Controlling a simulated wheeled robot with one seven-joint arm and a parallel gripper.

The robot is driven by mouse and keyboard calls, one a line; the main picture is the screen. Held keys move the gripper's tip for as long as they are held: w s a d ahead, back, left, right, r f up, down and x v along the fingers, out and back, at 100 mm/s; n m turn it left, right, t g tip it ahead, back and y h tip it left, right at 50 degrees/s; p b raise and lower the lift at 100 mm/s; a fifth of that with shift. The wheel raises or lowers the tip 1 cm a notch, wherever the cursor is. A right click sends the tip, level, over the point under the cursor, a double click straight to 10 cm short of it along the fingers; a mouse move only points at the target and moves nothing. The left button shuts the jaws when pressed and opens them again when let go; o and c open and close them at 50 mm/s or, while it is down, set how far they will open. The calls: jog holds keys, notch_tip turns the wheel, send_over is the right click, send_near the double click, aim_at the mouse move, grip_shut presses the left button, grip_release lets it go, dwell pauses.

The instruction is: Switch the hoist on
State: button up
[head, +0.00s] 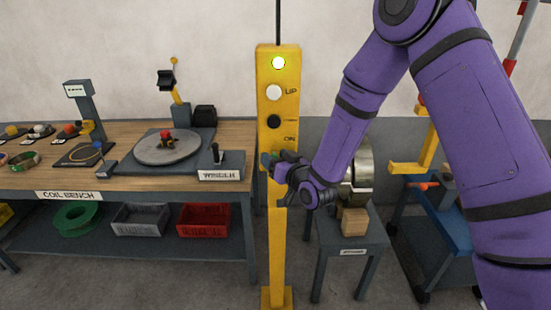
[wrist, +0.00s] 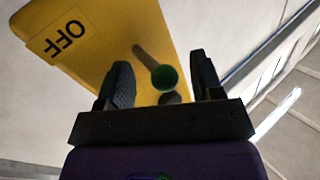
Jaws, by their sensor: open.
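The yellow hoist control post (head: 279,220) stands upright in the middle of the head view. My gripper (head: 275,164) is at the lower part of the panel and largely hides the lever there. In the wrist view, the lever's green knob (wrist: 164,77) sits between the open fingers, apart from both. An upside-down OFF label (wrist: 65,39) is at upper left.
The coil bench (head: 236,135) with a winder turntable (head: 167,147) stands left of the post. A small grey table (head: 374,237) with a metal coil and wooden block is close on the right. A blue cart (head: 448,222) stands further right.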

jog(key=shift+w, duration=0.1)
jog(key=c, duration=0.9)
jog(key=shift+o, duration=0.2)
jog(key=shift+w+a+r+m+g+h, duration=0.1)
jog(key=shift+r+m+g+h, duration=0.25)
jog(key=shift+m+g, duration=0.2)
jog(key=o, duration=0.9)
jog(key=shift+c, duration=0.2)
jog(key=v, duration=1)
jog(key=shift+s+d+r, duration=0.15)
jog(key=shift+s+d, duration=0.1)
jog(key=shift+s, duration=0.05)
